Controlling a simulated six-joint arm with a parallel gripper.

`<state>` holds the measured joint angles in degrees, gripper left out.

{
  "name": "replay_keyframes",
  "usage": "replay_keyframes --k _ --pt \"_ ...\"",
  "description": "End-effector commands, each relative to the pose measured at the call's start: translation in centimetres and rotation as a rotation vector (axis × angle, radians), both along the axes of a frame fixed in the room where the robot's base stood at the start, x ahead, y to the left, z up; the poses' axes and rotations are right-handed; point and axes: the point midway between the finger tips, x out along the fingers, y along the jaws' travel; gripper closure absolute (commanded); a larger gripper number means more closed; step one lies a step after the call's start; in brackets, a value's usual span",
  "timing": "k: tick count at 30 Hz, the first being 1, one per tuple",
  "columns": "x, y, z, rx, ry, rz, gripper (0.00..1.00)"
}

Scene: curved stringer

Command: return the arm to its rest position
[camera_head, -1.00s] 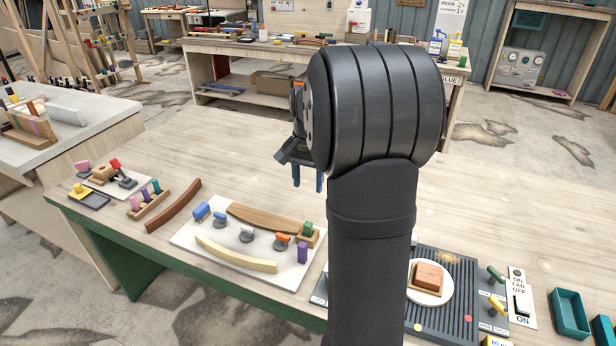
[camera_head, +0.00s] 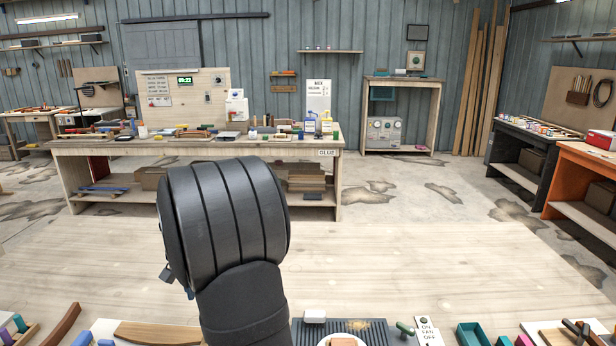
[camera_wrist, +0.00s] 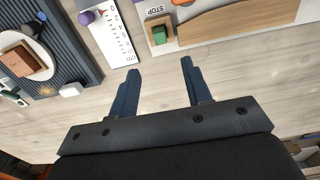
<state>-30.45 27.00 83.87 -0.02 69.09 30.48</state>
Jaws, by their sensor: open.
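My gripper (camera_wrist: 160,88) is open and empty in the wrist view, its two dark blue fingers apart above bare wooden tabletop. In the head view my arm rises in the lower middle and hides most of the gripper; only a bit of dark finger (camera_head: 188,292) shows at its left. The wooden workbench (camera_head: 420,262) lies below and around my arm. No object is between the fingers.
In the wrist view, a ruler (camera_wrist: 112,35), a white board with a curved wooden strip (camera_wrist: 235,20) and a ribbed dark panel (camera_wrist: 75,60) lie near the fingers. A teal bin (camera_head: 472,333) sits at the front edge. The bench's middle is clear.

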Motion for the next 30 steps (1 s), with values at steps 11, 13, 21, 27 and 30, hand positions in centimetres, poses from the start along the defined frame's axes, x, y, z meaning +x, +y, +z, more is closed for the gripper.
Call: replay_keyframes --k 11,13,21,27,30 --pt "-0.1 0.0 -7.8 -0.002 0.004 0.0 0.55" --pt "-0.1 0.0 -9.2 -0.002 0.004 0.0 0.55" --pt "0.0 0.0 -13.0 -0.001 0.002 0.0 0.55" --pt "0.0 0.0 -13.6 0.0 -0.001 0.0 0.55" --pt "0.0 0.0 -13.5 0.0 0.0 0.0 0.55"
